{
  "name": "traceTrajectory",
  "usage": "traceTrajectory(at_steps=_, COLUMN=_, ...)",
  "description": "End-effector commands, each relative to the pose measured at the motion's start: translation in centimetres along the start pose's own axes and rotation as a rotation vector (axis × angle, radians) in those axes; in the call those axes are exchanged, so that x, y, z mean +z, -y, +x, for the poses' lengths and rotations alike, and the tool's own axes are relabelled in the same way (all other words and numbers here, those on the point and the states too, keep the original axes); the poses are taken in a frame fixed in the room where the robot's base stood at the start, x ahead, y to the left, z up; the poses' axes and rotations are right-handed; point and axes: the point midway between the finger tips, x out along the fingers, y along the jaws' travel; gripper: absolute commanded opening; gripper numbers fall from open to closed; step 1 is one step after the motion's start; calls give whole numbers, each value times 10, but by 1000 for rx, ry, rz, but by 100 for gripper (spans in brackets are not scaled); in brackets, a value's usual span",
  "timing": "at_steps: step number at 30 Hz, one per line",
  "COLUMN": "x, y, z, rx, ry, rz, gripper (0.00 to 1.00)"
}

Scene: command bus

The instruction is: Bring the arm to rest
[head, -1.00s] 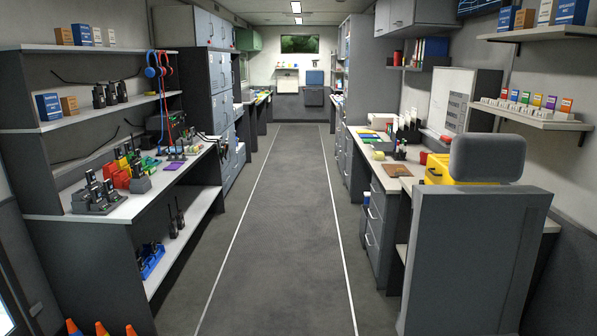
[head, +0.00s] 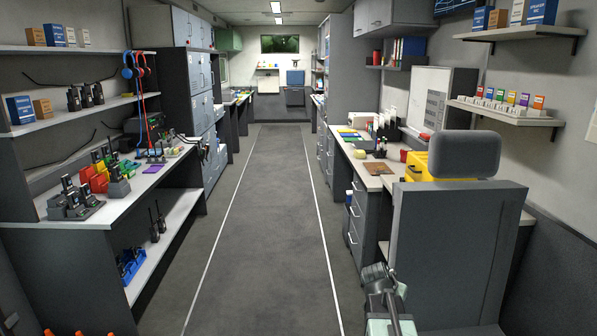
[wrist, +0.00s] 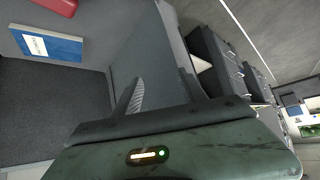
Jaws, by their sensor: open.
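My arm (head: 382,298) shows at the bottom right of the head view, low in front of the grey high-backed seat (head: 460,255). In the wrist view the two dark fingers of my gripper (wrist: 160,88) stand apart with nothing between them. The gripper is open and empty. A plain grey surface lies beyond the fingers, and I see no contact with it. The fingertips are hard to make out in the head view.
The grey aisle floor (head: 262,200) is clear. A workbench with radios (head: 75,200) stands on the left, a desk (head: 350,150) on the right. The wrist view shows a blue-and-white item (wrist: 48,44) and dark drawers (wrist: 215,62).

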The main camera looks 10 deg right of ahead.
Motion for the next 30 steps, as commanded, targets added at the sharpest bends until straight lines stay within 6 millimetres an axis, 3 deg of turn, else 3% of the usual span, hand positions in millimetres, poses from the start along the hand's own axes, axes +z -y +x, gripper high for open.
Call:
traceTrajectory(at_steps=1, x=29, y=35, z=-18, rx=-40, ry=45, rz=-60, gripper=49)
traceTrajectory(at_steps=3, x=67, y=72, z=-40, rx=-86, ry=114, rz=-144, gripper=49)
traceTrajectory(at_steps=6, x=122, y=111, z=-72, rx=-143, ry=215, rz=-268, gripper=49)
traceTrajectory(at_steps=9, x=170, y=133, z=-102, rx=-190, ry=316, rz=-390, gripper=49)
traceTrajectory(at_steps=13, x=227, y=136, z=-137, rx=-247, ry=474, rz=-558, gripper=49)
traceTrajectory(at_steps=17, x=272, y=111, z=-169, rx=-331, ry=689, rz=-776, gripper=49)
traceTrajectory(at_steps=18, x=277, y=105, z=-174, rx=-351, ry=725, rz=-862, gripper=49)
traceTrajectory(at_steps=21, x=246, y=106, z=-203, rx=-354, ry=713, rz=-873, gripper=49)
traceTrajectory(at_steps=30, x=180, y=106, z=-271, rx=-352, ry=710, rz=-869, gripper=49)
